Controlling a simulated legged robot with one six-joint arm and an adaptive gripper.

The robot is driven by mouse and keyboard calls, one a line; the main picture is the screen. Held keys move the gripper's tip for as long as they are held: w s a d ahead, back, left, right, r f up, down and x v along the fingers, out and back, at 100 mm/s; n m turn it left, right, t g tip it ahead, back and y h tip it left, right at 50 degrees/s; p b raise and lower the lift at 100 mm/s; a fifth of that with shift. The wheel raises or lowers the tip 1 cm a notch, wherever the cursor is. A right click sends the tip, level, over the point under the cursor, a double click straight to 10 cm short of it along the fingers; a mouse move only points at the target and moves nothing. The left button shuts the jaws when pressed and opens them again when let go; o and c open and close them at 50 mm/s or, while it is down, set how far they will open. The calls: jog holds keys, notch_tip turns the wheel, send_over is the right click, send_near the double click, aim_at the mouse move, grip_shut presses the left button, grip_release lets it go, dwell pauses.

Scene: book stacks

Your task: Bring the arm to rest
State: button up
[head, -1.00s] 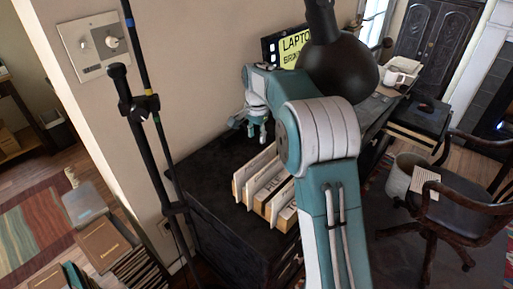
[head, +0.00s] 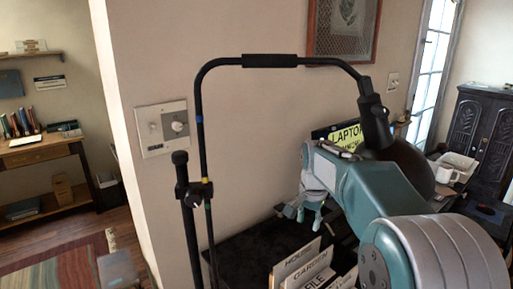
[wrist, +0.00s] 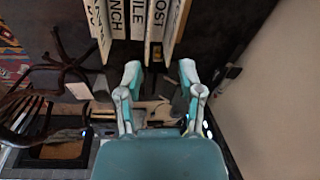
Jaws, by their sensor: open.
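My gripper (head: 306,212) hangs at the end of my teal arm, over the black cabinet top in the head view. In the wrist view my gripper (wrist: 160,75) has its two fingers spread apart, with nothing between them. Upright file dividers with lettered white faces (head: 302,262) stand on the cabinet below it. The same dividers (wrist: 128,18) show at the top of the wrist view, apart from the fingertips. My arm hides part of the desk behind it.
A black stand (head: 198,150) rises in front of the wall, left of my arm. A yellow sign (head: 345,137) stands behind my arm. A white mug (head: 447,173) and a dark carved cabinet (head: 482,135) are at the right. A wooden shelf (head: 40,152) is at the far left.

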jog(key=s+r+n+t, duration=0.1)
jog(key=s+r+n, duration=0.3)
jog(key=s, duration=0.6)
jog(key=s+f+n+t, duration=0.3)
jog(key=s+n, duration=0.1)
jog(key=s, duration=1.6)
jog(key=shift+n, duration=0.3)
jog(key=shift+s, duration=0.1)
